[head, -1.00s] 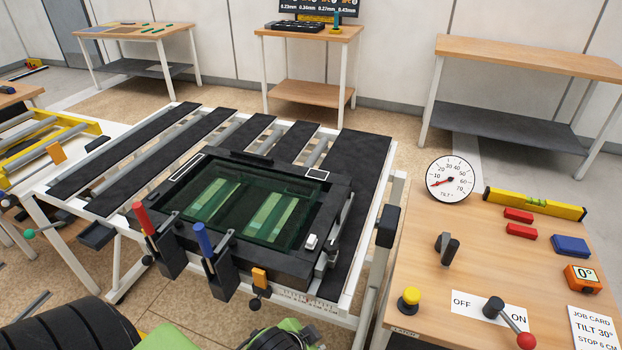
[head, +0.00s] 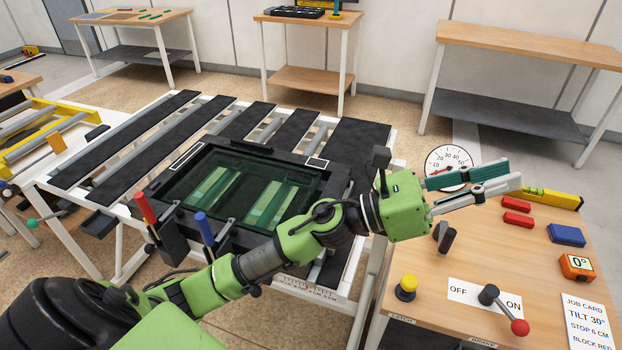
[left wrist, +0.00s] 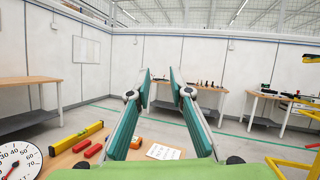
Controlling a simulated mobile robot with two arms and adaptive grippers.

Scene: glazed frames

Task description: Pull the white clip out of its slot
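The white clip is not visible now; my left arm crosses the front right corner of the black glazed frame (head: 171,177), where a small white piece showed earlier. My left gripper (head: 512,180) is off to the right of the frame, above the right-hand bench, with its fingers pointing right. In the left wrist view (left wrist: 160,82) its two teal-padded fingers stand apart with nothing between them. My right gripper is not in view.
The bench (head: 430,278) carries a round dial (head: 440,158), a yellow level (head: 553,199), red blocks (head: 516,204), a blue block (head: 566,234), an orange gauge (head: 577,266), a yellow button (head: 407,284) and a red-knobbed lever (head: 519,327). Red (head: 145,208) and blue (head: 204,227) handles stand at the frame's front.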

